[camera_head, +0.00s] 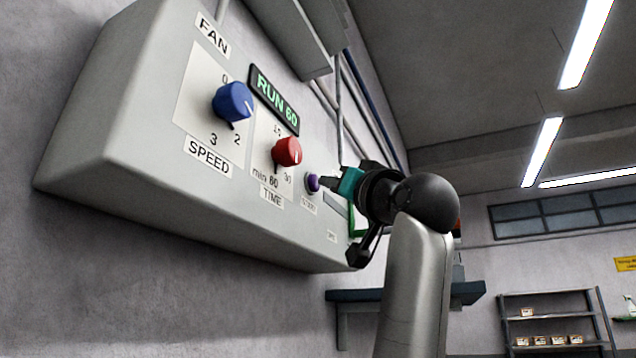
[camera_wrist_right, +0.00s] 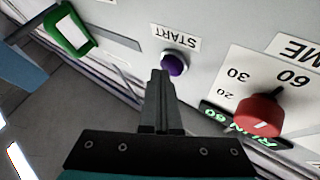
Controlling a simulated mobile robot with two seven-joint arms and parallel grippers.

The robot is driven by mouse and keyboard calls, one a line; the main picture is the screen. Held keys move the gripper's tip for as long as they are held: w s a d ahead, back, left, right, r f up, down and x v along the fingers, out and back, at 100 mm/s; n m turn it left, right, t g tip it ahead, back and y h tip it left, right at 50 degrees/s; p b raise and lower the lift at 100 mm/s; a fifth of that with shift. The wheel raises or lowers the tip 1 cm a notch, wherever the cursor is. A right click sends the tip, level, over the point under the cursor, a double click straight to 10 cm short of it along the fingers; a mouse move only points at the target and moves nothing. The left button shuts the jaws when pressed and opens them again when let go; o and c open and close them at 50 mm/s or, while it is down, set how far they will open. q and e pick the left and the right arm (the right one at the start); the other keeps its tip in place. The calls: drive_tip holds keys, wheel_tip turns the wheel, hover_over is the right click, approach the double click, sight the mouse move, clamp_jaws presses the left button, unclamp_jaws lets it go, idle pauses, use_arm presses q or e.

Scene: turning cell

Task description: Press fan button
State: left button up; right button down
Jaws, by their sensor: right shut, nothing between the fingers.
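The fan control box (camera_head: 120,120) is mounted on the wall at the left in the head view. Its purple start button (camera_head: 313,183) sits at the right of the red time knob (camera_head: 287,151). In the right wrist view the purple button (camera_wrist_right: 174,63) shows under a START label. My right gripper (camera_head: 325,182) is shut and empty, with its fingertips at or very near the button; I cannot tell whether they touch. The fingers also show in the wrist view (camera_wrist_right: 160,78). The display (camera_head: 275,98) reads RUN 60 in green. My left gripper is not in view.
A blue speed knob (camera_head: 233,102) sits on the box at the left of the red knob.

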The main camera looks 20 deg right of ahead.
drive_tip(key=shift+s+d, duration=0.4)
drive_tip(key=shift+s, duration=0.05)
drive_tip(key=shift+s+d+b, duration=0.8)
drive_tip(key=shift+s+d, duration=0.85)
drive_tip(key=shift+s, duration=0.25)
